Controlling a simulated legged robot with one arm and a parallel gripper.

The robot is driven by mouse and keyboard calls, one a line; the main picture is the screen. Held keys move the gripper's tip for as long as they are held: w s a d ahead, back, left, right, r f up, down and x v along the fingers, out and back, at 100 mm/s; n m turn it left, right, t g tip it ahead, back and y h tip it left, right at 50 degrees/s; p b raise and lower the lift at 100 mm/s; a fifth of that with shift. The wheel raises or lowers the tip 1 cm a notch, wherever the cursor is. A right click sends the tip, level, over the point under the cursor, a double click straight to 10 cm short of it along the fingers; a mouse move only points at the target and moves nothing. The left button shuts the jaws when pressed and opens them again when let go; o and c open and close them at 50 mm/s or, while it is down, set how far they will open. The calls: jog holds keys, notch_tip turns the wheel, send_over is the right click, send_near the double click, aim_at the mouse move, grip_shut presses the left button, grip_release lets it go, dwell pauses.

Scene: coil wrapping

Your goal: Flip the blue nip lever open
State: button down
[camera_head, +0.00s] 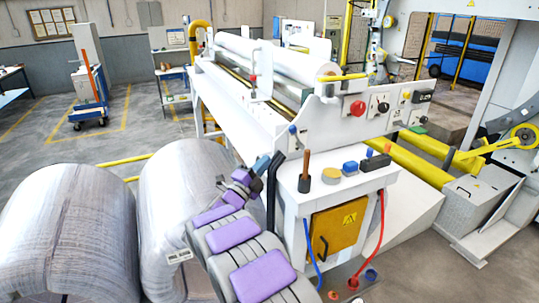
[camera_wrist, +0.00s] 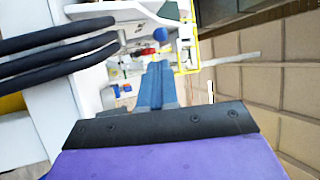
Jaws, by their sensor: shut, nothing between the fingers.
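The blue nip lever appears as a small blue knob (camera_head: 293,129) on the near end of the white machine, just left of its control plate. In the wrist view a round blue knob (camera_wrist: 160,34), probably the same one, shows beyond the fingertips. My gripper (camera_head: 262,163) is below and left of the knob, apart from it. In the wrist view my gripper's blue fingers (camera_wrist: 157,84) are together and hold nothing. The lever's arm is too small to make out clearly.
Black curved tubes (camera_wrist: 60,48) run close to my gripper in the wrist view. A white cabinet top holds a brown-handled lever (camera_head: 305,165), a yellow button (camera_head: 331,175) and a blue block (camera_head: 350,167). Large wrapped coils (camera_head: 185,210) stand at the left. A red knob (camera_head: 358,108) sits on the control plate.

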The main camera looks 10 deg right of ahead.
jog(key=p+x, duration=0.2)
jog(key=x, duration=1)
jog(key=shift+w+d+r+p, duration=0.2)
jog(key=shift+p, duration=0.2)
jog(key=shift+r, duration=0.1)
